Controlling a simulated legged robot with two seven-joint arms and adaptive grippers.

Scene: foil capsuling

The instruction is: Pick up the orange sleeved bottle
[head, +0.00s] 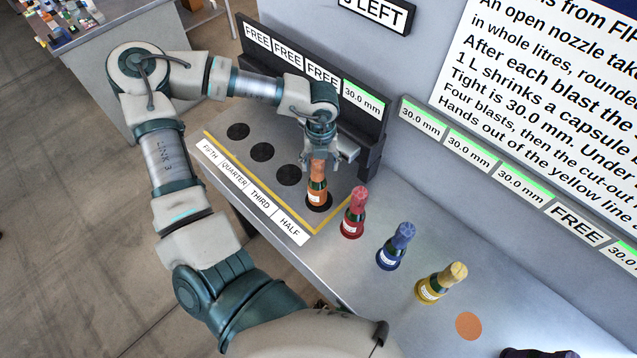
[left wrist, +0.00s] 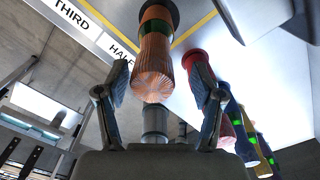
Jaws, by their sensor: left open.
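The orange sleeved bottle (head: 317,186) stands upright on the black spot at the HALF end of the station, inside the yellow line. In the left wrist view its pleated orange sleeve (left wrist: 153,65) shows between the two fingers. My left gripper (head: 318,158) is above the bottle's top, pointing down. In the left wrist view the left gripper (left wrist: 157,100) is open, one finger on each side of the sleeve, with visible gaps. My right gripper is not clearly in view; a dark shape sits at the bottom right edge of the head view.
A red bottle (head: 354,212), a blue bottle (head: 395,246) and a yellow bottle (head: 441,283) stand in a row to the right. An orange disc (head: 469,326) on the bench is bare. The dark display rail (head: 372,140) is close behind the gripper. Three black spots are empty.

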